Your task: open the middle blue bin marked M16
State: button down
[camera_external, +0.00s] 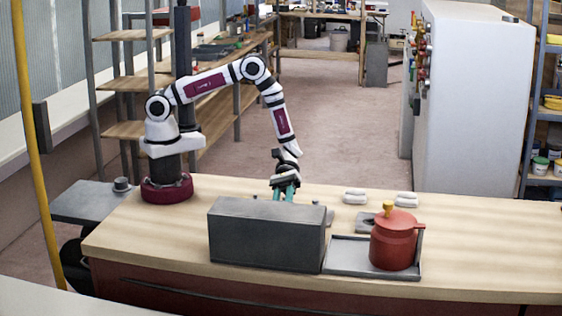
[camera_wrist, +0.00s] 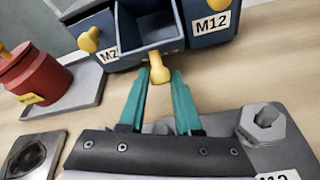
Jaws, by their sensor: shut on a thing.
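The dark blue-grey bin cabinet (camera_external: 266,238) stands on the bench with its back to the external camera, so its bins are hidden there. In the wrist view, the middle bin (camera_wrist: 152,40) sticks out between its neighbours, and I see into its hollow inside. Its marking is not visible. A yellow knob (camera_wrist: 160,74) is on its front. My gripper (camera_wrist: 159,78) has its teal fingers shut on this knob. My gripper also shows behind the cabinet in the external view (camera_external: 285,190). The right bin (camera_wrist: 208,26) is marked M12; the left bin's label (camera_wrist: 109,54) is partly hidden.
A red pot (camera_external: 393,240) stands on a grey tray (camera_external: 345,258) beside the cabinet. A grey hex nut (camera_wrist: 262,122) sits on a grey plate (camera_wrist: 222,122) close to my gripper. A dark square plate (camera_wrist: 32,155) lies at lower left. White pieces (camera_external: 355,197) lie behind the pot.

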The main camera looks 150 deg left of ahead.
jog(key=shift+s+d+f, duration=0.15)
jog(key=shift+d, duration=0.15)
jog(key=c, duration=0.8)
grip_release()
jog(key=shift+o, duration=0.7)
jog(key=shift+a, duration=0.15)
jog(key=v, duration=1.5)
jog(key=shift+s+a, duration=0.2)
jog(key=shift+a, duration=0.15)
jog(key=shift+c, duration=0.4)
jog(key=w+d+g+y, duration=0.1)
jog(key=w, duration=0.1)
jog(key=w+d+r+n+g+y, duration=0.1)
jog(key=w+d+g+y, duration=0.1)
jog(key=w+d+r+n+g+y, duration=0.1)
jog(key=w+d+g, duration=0.1)
jog(key=shift+r, duration=0.2)
grip_shut()
jog(key=shift+w+f+y, duration=0.15)
jog(key=shift+w+y, duration=0.05)
jog(key=shift+y, duration=0.2)
jog(key=x, duration=0.9)
jog(key=shift+d+f, duration=0.1)
jog(key=shift+f, duration=0.2)
